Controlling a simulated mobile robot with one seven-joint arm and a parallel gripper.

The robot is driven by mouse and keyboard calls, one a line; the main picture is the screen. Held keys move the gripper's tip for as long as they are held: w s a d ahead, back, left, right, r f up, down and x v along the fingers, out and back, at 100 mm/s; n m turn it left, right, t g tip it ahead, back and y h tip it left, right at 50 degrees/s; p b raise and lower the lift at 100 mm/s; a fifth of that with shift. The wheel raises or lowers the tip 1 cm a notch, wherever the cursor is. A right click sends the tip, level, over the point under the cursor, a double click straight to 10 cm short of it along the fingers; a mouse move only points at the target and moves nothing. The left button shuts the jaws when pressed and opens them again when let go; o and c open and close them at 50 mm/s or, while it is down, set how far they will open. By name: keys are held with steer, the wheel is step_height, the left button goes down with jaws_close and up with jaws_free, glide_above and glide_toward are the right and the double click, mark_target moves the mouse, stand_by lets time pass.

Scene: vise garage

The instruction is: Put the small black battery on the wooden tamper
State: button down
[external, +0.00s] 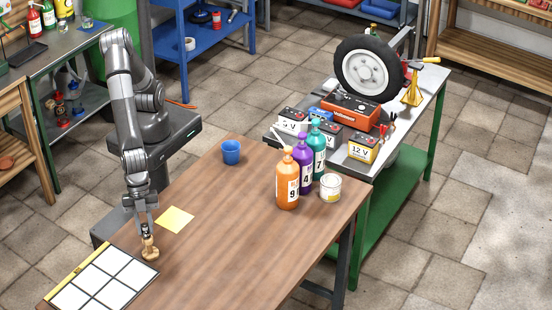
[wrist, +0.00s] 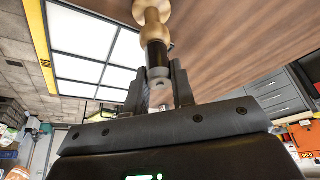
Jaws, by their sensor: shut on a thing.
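The wooden tamper (external: 150,252) stands on the brown table near its left front edge, beside the white-squared board. It shows at the top of the wrist view (wrist: 152,14). My gripper (external: 145,223) points down directly above it. In the wrist view my gripper (wrist: 160,82) is shut on the small black battery (wrist: 157,54), whose black end points toward the tamper. The battery lines up with the tamper's top, with no clear gap between them; I cannot tell for sure whether they touch. My fingers partly hide the battery's other end.
The white-squared board (external: 104,279) lies just left of the tamper. A yellow sheet (external: 175,219) and a blue cup (external: 231,152) are farther back. Orange (external: 287,184), purple (external: 303,160) and teal bottles (external: 318,150) and a can (external: 330,188) stand at the right. The table's middle is clear.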

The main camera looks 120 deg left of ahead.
steer(key=c, duration=1.2)
jaws_free()
steer(key=shift+f, duration=0.1)
steer(key=v, duration=1.2)
